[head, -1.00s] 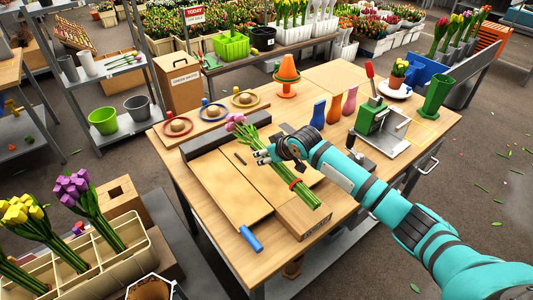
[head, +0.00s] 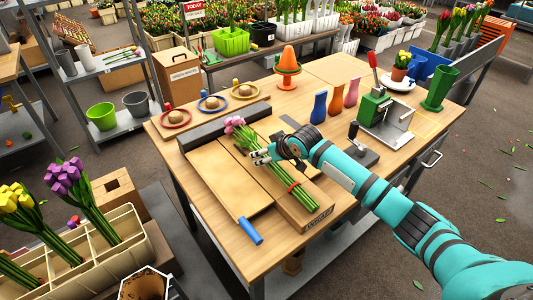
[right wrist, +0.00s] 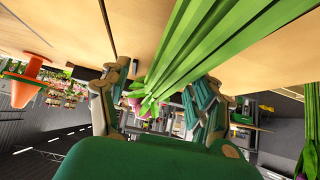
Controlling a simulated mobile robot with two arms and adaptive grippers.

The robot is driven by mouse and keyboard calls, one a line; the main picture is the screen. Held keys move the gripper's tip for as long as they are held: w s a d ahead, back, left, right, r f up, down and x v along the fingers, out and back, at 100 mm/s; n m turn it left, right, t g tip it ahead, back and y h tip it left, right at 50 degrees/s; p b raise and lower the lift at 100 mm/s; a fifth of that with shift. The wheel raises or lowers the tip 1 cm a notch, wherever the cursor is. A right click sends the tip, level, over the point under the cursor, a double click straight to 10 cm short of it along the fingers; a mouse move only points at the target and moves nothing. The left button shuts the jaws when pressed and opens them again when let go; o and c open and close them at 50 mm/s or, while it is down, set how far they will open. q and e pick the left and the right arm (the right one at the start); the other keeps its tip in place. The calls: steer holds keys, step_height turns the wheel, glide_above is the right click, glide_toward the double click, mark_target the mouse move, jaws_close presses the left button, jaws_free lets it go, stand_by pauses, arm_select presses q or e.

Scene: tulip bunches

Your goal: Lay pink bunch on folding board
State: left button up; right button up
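The pink bunch (head: 278,175) lies slantwise on the right part of the wooden folding board (head: 213,178). Its pink heads point to the dark rail at the back, and its red-tied stems point to the front right. My right gripper (head: 259,157) is low over the bunch, just below the heads. In the right wrist view the fingers (right wrist: 160,95) stand apart on either side of the green stems, with a gap beside the left finger; they look open. The far side of the bunch is partly hidden by the gripper. My left gripper is not in view.
A blue handle (head: 250,231) sticks out at the board's front. A crate (head: 88,262) with purple and yellow bunches is at the lower left.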

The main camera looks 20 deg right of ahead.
steer(key=v, duration=1.2)
steer(key=shift+d, duration=0.1)
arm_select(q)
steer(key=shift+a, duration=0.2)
arm_select(e)
steer(key=shift+f, duration=0.1)
